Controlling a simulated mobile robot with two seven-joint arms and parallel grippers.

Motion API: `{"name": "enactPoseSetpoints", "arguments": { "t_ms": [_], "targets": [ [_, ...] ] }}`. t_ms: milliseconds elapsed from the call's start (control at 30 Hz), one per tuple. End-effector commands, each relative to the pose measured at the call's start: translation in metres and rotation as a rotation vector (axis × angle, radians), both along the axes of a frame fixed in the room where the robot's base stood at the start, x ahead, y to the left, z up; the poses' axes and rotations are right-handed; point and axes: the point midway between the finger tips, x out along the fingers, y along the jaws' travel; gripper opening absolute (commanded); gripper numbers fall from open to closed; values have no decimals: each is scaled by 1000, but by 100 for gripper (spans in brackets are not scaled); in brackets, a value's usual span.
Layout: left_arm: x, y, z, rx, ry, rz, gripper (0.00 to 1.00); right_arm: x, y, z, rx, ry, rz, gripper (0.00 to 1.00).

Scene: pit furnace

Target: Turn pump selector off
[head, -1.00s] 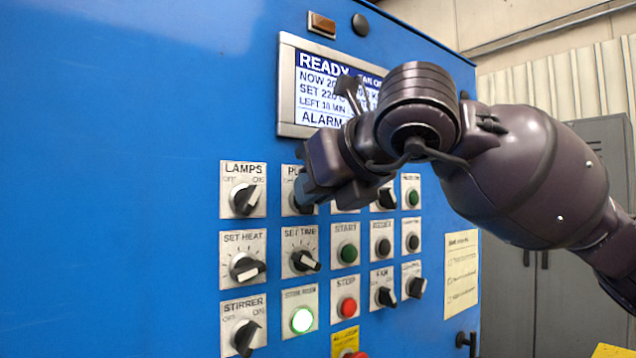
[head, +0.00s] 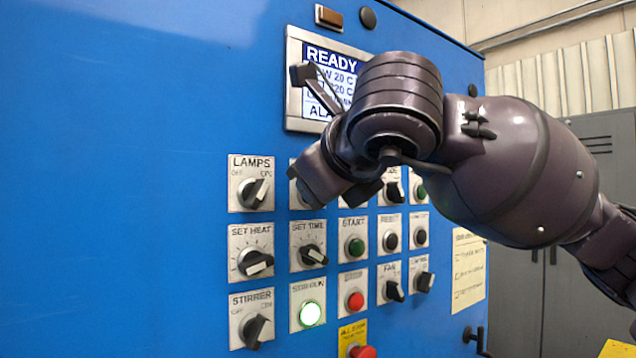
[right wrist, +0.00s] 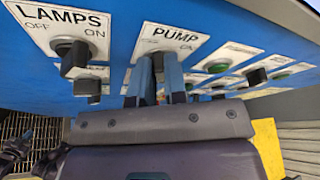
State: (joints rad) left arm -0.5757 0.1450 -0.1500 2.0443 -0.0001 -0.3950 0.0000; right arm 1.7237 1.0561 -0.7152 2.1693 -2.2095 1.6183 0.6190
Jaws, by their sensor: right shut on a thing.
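The pump selector (right wrist: 160,92) is a knob on a white plate marked PUMP (right wrist: 187,33), with OFF and ON, in the right wrist view. My right gripper (right wrist: 156,82) is shut on this knob, with one blue-grey finger on each side of it. The fingers hide most of the knob, so its pointing direction cannot be told. In the head view my right gripper (head: 308,192) covers nearly all of the pump plate, and only its left edge shows.
The lamps selector (head: 253,192) is just left of the pump. The set time knob (head: 313,255) is below it, and a lit green lamp (head: 310,313) lower still. A display (head: 322,62) is above. Other buttons and knobs lie close on the right. The panel's left side is bare.

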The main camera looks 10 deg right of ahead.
Motion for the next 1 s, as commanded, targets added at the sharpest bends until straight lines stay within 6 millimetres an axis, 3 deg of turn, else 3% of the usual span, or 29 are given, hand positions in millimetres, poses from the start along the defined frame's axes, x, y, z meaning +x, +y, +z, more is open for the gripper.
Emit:
{"name": "enactPoseSetpoints", "arguments": {
  "t_ms": [333, 367, 500, 833, 1000],
  "targets": [
    [0, 0, 0, 0, -1, 0, 0, 0, 0, -2, -6, 1, 2, 0],
    [1, 0, 0, 0, -1, 0, 0, 0, 0, -1, -6, 1, 2, 16],
    [1, 0, 0, 1, -2, -1, 0, 0, 0, -1, -4, 0, 1, 37],
    [1, 0, 1, 1, -3, -1, 0, -2, 0, 1, -3, -2, 1, 38],
    [2, 0, 3, 1, -6, -2, 0, -19, -3, 8, -2, -4, 1, 38]
  ]
}}
